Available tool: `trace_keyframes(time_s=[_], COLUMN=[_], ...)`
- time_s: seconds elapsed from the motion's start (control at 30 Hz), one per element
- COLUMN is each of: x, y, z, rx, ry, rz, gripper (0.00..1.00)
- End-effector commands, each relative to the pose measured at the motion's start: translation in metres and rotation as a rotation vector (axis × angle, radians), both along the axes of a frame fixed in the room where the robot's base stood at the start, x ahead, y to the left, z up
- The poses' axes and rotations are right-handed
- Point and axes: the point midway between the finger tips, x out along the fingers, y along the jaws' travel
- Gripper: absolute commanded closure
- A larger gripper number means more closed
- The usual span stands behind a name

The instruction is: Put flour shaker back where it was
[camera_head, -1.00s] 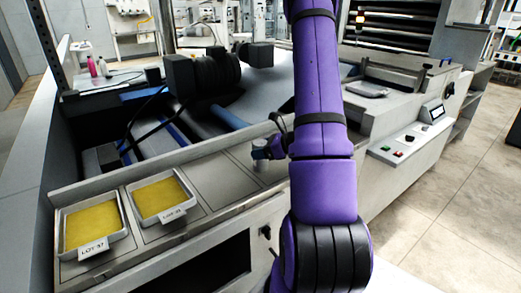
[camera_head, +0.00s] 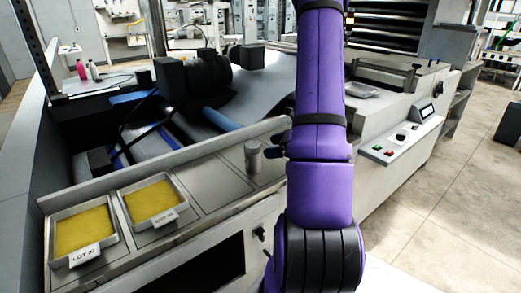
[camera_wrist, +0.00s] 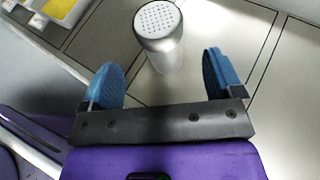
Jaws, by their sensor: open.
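The flour shaker (camera_wrist: 160,40) is a metal cylinder with a white perforated top. In the wrist view it stands upright on a grey metal surface, just beyond and between the two blue fingertips. My gripper (camera_wrist: 162,80) is open, with clear room between each finger and the shaker. In the head view the shaker (camera_head: 253,157) stands on the panelled ledge, just left of my purple arm. My gripper's blue finger (camera_head: 272,153) shows only in part there, beside the shaker; the rest is hidden behind the arm.
Two trays of yellow material (camera_head: 83,236) (camera_head: 152,201) with lot labels sit on the ledge's left. Bare panels (camera_head: 200,187) lie between them and the shaker. A raised wall (camera_head: 150,168) runs behind the ledge. A control panel (camera_head: 405,138) is at the right.

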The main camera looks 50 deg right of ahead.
Motion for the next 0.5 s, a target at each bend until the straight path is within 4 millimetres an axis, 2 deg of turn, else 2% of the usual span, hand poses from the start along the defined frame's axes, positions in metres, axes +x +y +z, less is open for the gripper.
trace_keyframes(time_s=[0.1,0.33,0.43,0.5], x=[-0.017,-0.03,-0.024,-0.014], y=[-0.007,-0.011,0.002,0.02], z=[0.007,0.016,0.027,0.041], rx=[0.0,-0.003,-0.033,-0.075], ry=[0.0,-0.001,-0.003,-0.007], rz=[-0.002,0.008,0.067,0.15], gripper=[0.14,0.14,0.14,0.14])
